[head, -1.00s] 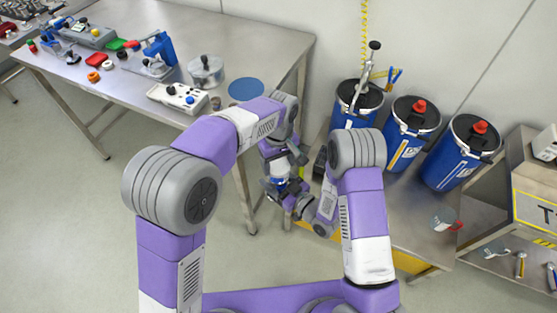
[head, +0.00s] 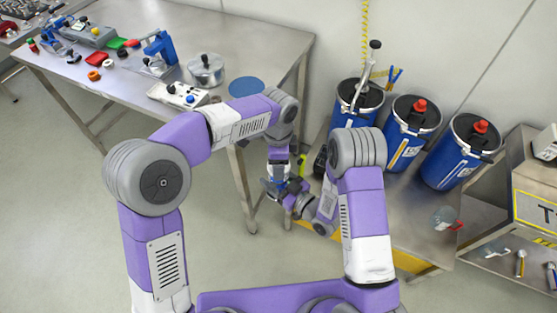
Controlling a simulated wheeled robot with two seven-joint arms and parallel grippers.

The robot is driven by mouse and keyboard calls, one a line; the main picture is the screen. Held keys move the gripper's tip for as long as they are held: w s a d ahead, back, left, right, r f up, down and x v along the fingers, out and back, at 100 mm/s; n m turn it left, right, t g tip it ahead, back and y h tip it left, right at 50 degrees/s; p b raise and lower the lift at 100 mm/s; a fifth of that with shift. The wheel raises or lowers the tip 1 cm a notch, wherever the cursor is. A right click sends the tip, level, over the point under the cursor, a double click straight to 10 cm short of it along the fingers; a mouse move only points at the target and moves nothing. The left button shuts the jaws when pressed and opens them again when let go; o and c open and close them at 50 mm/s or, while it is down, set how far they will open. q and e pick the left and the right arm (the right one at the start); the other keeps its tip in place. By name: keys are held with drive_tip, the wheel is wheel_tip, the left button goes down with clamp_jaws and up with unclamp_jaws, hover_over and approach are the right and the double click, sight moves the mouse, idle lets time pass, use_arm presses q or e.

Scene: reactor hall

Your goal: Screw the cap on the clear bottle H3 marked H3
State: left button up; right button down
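My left gripper (head: 280,184) points down in the gap between the two tables. My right gripper (head: 297,198) reaches in from the right, close beside and just below it. A small blue and dark patch shows between the two grippers, but it is too small to tell whether it is a bottle, a cap or part of a gripper. I cannot make out the H3 mark anywhere. The fingers of both grippers are too small and overlapped to tell if they are open or shut.
Three blue drums (head: 412,128) stand on the right steel table (head: 405,215), with a clear item with a red part (head: 447,218) near its edge. The left table (head: 218,52) holds a pot (head: 206,72), a control box (head: 178,96), a blue disc (head: 246,86) and small parts.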

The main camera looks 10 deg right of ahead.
use_arm(q)
drive_tip(key=m, duration=1.9)
drive_tip(key=shift+m, duration=0.4)
drive_tip(key=o, duration=1.1)
wheel_tip(320, 180, up, 12)
drive_tip(key=shift+w, duration=0.1)
